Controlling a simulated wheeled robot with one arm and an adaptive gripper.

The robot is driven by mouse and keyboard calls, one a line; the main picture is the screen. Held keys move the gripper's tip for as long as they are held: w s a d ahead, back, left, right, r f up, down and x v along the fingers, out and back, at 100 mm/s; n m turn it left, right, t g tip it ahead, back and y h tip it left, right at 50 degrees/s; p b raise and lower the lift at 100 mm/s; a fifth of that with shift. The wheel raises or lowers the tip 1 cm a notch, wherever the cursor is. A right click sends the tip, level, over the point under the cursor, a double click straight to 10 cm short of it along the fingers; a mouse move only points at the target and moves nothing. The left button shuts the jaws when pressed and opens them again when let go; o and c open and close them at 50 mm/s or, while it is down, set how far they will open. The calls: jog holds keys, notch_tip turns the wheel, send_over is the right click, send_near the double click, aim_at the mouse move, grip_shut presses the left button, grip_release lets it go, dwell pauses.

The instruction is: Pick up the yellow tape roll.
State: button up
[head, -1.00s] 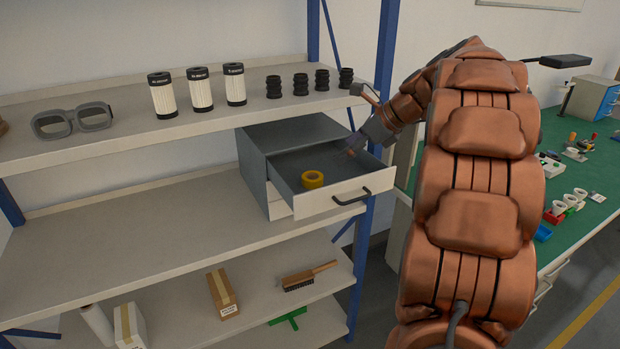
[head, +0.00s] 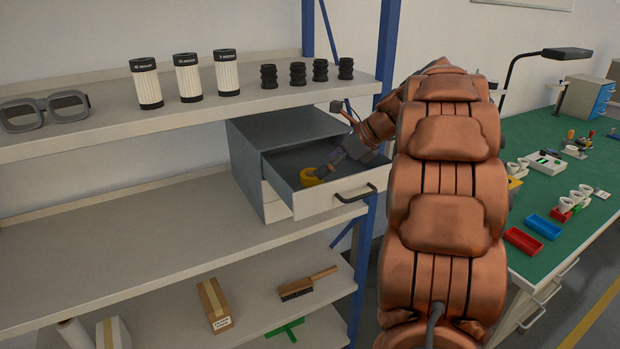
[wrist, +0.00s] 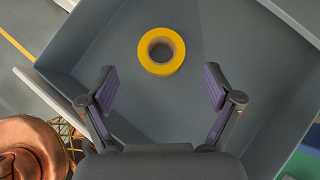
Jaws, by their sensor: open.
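The yellow tape roll (head: 311,177) lies flat in the open top drawer (head: 352,190) of a grey cabinet on the middle shelf. In the wrist view the roll (wrist: 161,51) rests on the grey drawer floor, its hole facing up. My gripper (head: 325,172) is inside the drawer, close to the roll, and covers part of it in the head view. In the wrist view my gripper (wrist: 160,88) is open and empty. The roll shows ahead of and between the two fingers, apart from both.
The grey drawer cabinet (head: 246,165) stands at the shelf's right end, beside a blue post (head: 383,70). The upper shelf holds several filters (head: 187,78), black ribbed parts (head: 298,73) and goggles (head: 45,110). A green-topped bench (head: 560,190) stands at the right.

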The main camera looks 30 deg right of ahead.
aim_at(312, 177)
jog(key=x, duration=0.4)
jog(key=shift+w+f+p, duration=0.3)
jog(key=shift+p, duration=0.1)
jog(key=c, duration=1.1)
jog(key=shift+r, duration=0.1)
